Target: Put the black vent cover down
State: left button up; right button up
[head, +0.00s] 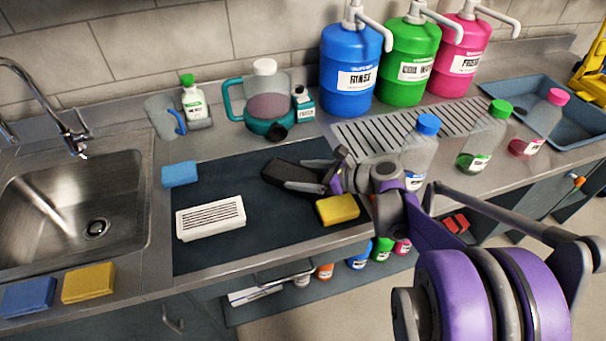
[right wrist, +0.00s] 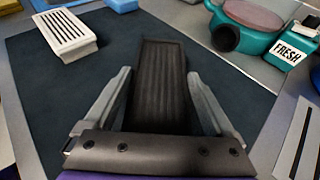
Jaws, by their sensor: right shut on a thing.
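The black vent cover (head: 287,171) is a dark slatted block over the dark mat (head: 240,174), just right of its middle. My right gripper (head: 308,178) is shut on it. In the right wrist view the vent cover (right wrist: 161,82) lies between the two grey fingers and points away from the palm. It is at or just above the mat; I cannot tell whether it touches. My left gripper is not in view.
A white vent cover (head: 211,217) lies on the mat's left part. A blue sponge (head: 180,174) sits at its left edge and a yellow sponge (head: 338,209) near its front right. A teal jug (head: 268,110) stands behind. The mat's front middle is clear.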

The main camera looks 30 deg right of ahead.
jog(key=shift+f+b, duration=0.4)
jog(key=shift+f, duration=0.1)
jog(key=o, duration=1.4)
jog(key=shift+c, duration=0.2)
jog(key=shift+r, duration=0.2)
jog(key=shift+r+p, duration=0.4)
jog(key=shift+p, duration=0.1)
jog(key=v, duration=1.2)
jog(key=shift+f+p, duration=0.1)
jog(key=shift+p, duration=0.25)
